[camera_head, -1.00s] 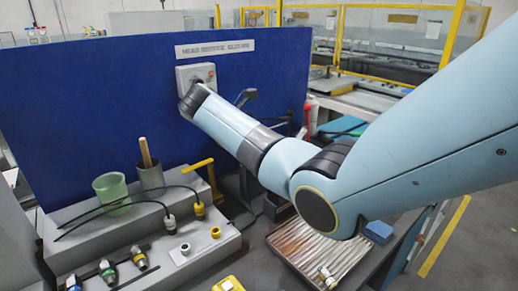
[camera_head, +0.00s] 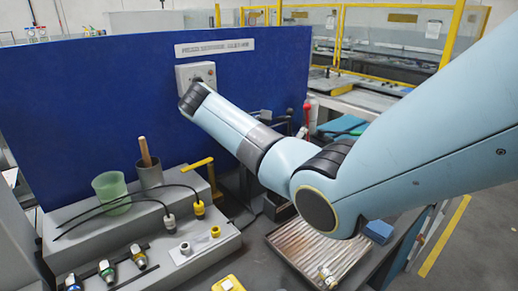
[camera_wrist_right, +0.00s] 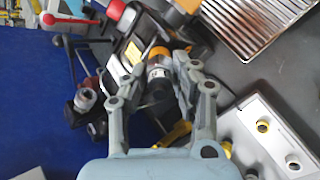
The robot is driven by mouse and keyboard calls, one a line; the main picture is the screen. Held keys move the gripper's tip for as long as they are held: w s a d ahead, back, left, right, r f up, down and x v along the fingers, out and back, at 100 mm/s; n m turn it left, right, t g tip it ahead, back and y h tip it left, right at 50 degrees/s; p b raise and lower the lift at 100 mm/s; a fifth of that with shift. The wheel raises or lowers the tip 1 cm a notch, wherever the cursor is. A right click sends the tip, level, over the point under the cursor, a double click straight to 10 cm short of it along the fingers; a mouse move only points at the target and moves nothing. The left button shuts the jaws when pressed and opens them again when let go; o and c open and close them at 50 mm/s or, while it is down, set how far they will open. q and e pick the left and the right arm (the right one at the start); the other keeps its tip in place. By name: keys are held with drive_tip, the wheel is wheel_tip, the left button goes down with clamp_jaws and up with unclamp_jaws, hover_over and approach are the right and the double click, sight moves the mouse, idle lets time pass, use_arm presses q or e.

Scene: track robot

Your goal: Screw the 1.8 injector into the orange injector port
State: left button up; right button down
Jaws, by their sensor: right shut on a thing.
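In the right wrist view my right gripper (camera_wrist_right: 168,64) is shut on a metal injector (camera_wrist_right: 157,84) with a dark label band, held between the two fingers. An orange ring (camera_wrist_right: 182,51) shows at the far end of the injector; I cannot tell whether it belongs to the port, or whether the two are joined. In the head view my right arm hides this gripper and the injector. Several other injectors, with blue (camera_head: 73,284), green (camera_head: 106,271) and yellow (camera_head: 138,257) bands, lie on the grey stepped rack (camera_head: 205,252). My left gripper is not in view.
A ribbed metal tray (camera_head: 345,262) lies right of the rack, with a small fitting (camera_head: 327,278) on it. A green cup (camera_head: 111,190) and a grey cup (camera_head: 150,180) stand on the rack's upper step. A blue panel (camera_head: 90,110) stands behind.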

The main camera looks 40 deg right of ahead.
drive_tip(key=shift+m, duration=0.7)
drive_tip(key=shift+f+m+b, duration=0.1)
drive_tip(key=shift+m+b, duration=0.25)
drive_tip(key=shift+m, duration=0.85)
drive_tip(key=m+b, duration=0.1)
drive_tip(key=m, duration=0.4)
drive_tip(key=shift+b, duration=0.3)
drive_tip(key=m+b, duration=0.1)
drive_tip(key=m, duration=0.2)
drive_tip(key=shift+m, duration=0.8)
